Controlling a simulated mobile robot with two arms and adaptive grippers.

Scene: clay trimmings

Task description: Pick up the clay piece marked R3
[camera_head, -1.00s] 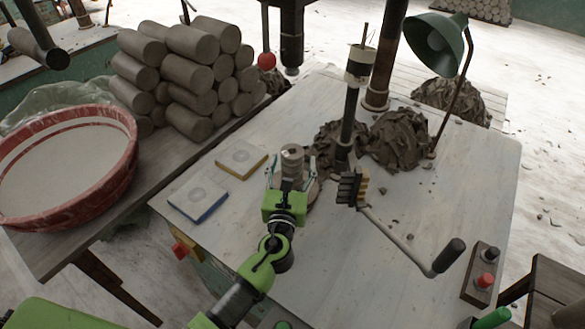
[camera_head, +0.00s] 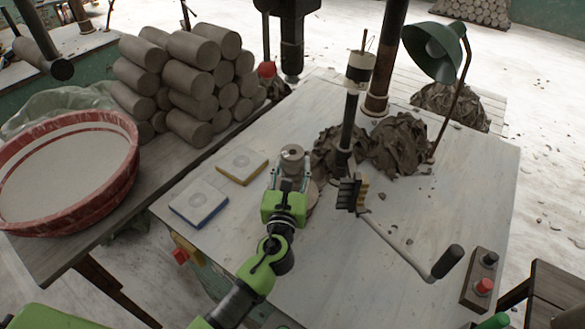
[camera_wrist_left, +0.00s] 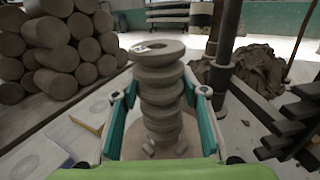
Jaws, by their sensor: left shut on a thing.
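The clay piece (camera_head: 292,154) is a grey-brown ribbed stack of rounded rings. It stands upright between the teal fingers of my left gripper (camera_head: 290,176), near the middle of the table. In the left wrist view the clay piece (camera_wrist_left: 160,82) has a small pale label on its top, too small to read. My left gripper (camera_wrist_left: 160,130) is shut on it, one finger on each side. A pale round disc (camera_head: 313,192) shows partly behind the gripper. I cannot tell whether the clay is clear of the surface below. My right gripper is not in view.
A yellow-edged tile (camera_head: 241,162) and a blue-edged tile (camera_head: 198,202) lie left of the gripper. Clay trimmings (camera_head: 398,143), a post (camera_head: 348,115) and a crank handle (camera_head: 400,245) stand close on the right. A red basin (camera_head: 128,175) is at the left.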

